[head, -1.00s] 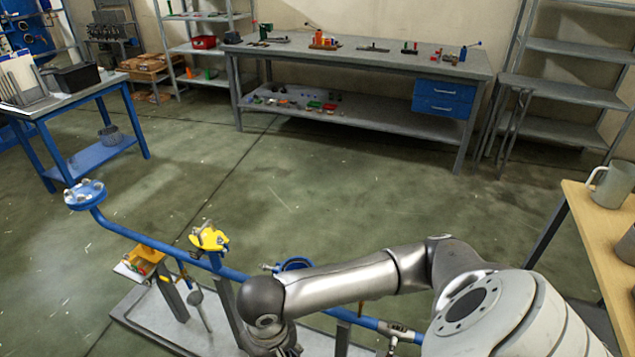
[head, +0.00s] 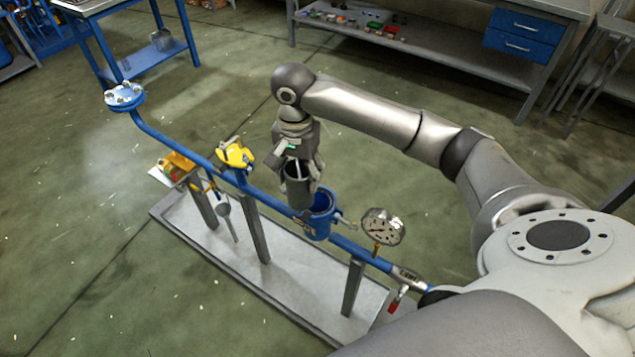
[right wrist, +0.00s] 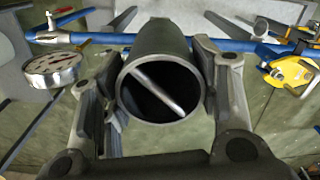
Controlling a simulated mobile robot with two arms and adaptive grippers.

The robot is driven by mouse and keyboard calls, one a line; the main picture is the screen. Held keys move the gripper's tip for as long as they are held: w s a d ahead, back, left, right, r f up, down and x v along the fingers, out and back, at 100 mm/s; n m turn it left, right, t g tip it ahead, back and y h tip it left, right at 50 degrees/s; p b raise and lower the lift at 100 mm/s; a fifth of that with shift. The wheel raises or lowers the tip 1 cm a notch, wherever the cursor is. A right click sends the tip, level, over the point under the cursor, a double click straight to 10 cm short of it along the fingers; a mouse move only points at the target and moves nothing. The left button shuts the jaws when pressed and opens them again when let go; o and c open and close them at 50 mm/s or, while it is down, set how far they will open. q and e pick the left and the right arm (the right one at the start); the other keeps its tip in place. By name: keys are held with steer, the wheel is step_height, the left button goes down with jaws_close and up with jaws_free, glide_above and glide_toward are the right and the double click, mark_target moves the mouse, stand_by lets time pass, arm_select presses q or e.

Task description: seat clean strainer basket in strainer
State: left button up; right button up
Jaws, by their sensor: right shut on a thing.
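My right gripper (head: 300,168) is shut on a dark grey cylindrical strainer basket (head: 298,190) and holds it upright. In the right wrist view the basket (right wrist: 158,45) sits between the two fingers, with a bar across its open mouth. The blue strainer body (head: 319,218) is on the blue pipe line, with its top open. In the head view the basket appears just left of the strainer's mouth, and its lower end looks near the rim. Whether they touch, I cannot tell. In the right wrist view the strainer is not clearly visible. My left gripper is not in view.
A pressure gauge (head: 382,227) stands on the pipe right of the strainer. A yellow-handled valve (head: 235,154) is to its left. Posts hold the pipe above a grey tray (head: 285,275). A mesh basket (head: 161,40) sits on the blue cart's lower shelf.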

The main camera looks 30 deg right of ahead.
steer(key=w+d+f, duration=0.2)
steer(key=d+f, duration=0.4)
steer(key=f, duration=0.4)
steer(key=shift+w+d+p, duration=0.2)
steer(key=shift+w+p, duration=0.1)
steer(key=shift+p, duration=0.15)
steer(key=shift+f, duration=0.55)
steer(key=o, duration=1.4)
